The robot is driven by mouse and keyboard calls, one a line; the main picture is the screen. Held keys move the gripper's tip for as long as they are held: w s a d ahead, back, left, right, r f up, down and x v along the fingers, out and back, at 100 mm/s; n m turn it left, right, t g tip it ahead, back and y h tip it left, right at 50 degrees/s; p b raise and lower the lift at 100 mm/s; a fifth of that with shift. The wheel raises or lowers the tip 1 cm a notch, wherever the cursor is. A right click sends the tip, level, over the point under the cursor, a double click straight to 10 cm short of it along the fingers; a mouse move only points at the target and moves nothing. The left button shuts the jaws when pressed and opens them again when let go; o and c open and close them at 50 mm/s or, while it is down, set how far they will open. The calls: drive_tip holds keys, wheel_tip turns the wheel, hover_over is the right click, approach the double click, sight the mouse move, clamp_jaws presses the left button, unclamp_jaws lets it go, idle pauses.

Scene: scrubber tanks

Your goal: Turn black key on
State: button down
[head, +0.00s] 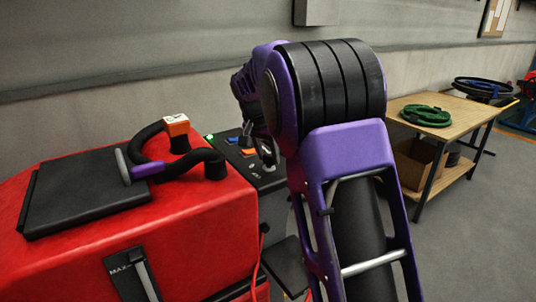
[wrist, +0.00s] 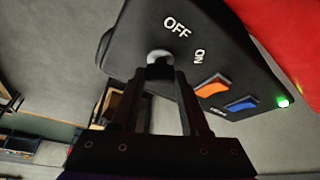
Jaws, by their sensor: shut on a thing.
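The black key (wrist: 160,72) is a small dark piece at the panel's round grey lock (wrist: 159,56), below the printed OFF label. The ON label is to the right of the lock. My gripper (wrist: 159,77) is shut on the key, with one finger on each side of it. The fingers hide most of the key, so I cannot tell its exact angle. The black control panel (head: 262,178) sits at the right end of the red machine in the head view. My arm hides part of the panel there.
Beside the lock are an orange switch (wrist: 213,86), a blue switch (wrist: 242,104) and a lit green light (wrist: 283,101). The red scrubber (head: 190,220) has black hoses on top. A wooden table (head: 455,128) with a green coil stands right; grey floor lies between.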

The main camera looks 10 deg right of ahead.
drive_tip(key=shift+c, duration=2)
unclamp_jaws()
drive_tip(key=shift+r, duration=0.15)
drive_tip(key=p+v, duration=0.1)
drive_tip(key=v, duration=1.6)
drive_tip(key=shift+s, duration=0.15)
